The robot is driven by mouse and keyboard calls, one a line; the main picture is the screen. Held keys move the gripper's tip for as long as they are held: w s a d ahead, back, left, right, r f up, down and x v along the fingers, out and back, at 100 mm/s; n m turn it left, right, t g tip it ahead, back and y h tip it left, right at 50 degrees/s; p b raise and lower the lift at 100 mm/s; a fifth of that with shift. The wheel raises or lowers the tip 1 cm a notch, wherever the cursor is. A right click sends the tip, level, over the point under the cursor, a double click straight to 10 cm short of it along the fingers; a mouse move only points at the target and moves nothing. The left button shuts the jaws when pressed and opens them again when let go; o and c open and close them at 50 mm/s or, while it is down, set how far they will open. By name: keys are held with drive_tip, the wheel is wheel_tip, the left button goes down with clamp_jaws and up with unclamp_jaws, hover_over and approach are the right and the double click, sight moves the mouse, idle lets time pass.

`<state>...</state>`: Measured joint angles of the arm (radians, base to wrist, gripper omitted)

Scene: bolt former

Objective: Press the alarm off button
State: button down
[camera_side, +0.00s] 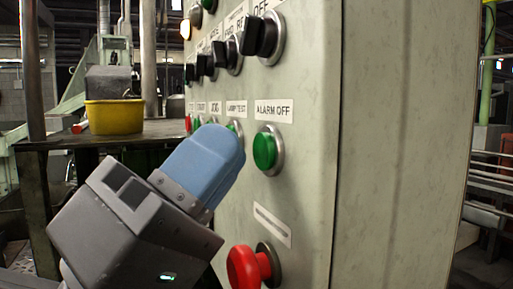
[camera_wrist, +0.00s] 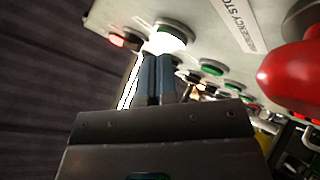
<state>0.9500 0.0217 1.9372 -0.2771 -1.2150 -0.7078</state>
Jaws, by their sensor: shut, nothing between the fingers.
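The alarm off button (camera_side: 265,150) is a round green button in a metal ring in the side view. It sits on the pale grey panel under a white label (camera_side: 273,109) reading "ALARM OFF". My gripper (camera_side: 234,148) has blue fingers and is just left of the button in this view, pointing up and right toward the panel. No contact with the button is visible. In the wrist view my gripper (camera_wrist: 160,58) shows its two fingers together, with nothing between them. A bright, washed-out round button (camera_wrist: 172,38) is beyond the tips; I cannot tell which one it is.
A red mushroom button (camera_side: 248,267) sticks out below the green one; it looms at the right of the wrist view (camera_wrist: 295,78). Black selector knobs (camera_side: 265,36) project above. Other small buttons lie behind my fingers. A yellow bucket (camera_side: 114,117) stands on a table at the left.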

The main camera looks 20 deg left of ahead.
drive_tip(key=shift+w+d, duration=0.1)
idle(0.4)
drive_tip(key=shift+w+d, duration=0.2)
drive_tip(key=shift+w, duration=0.05)
drive_tip(key=shift+s+a, duration=0.1)
drive_tip(key=shift+s, duration=0.05)
drive_tip(key=shift+s+a, duration=0.2)
idle(0.3)
drive_tip(key=s+a, duration=0.4)
drive_tip(key=shift+a, duration=0.15)
idle(0.5)
idle(0.7)
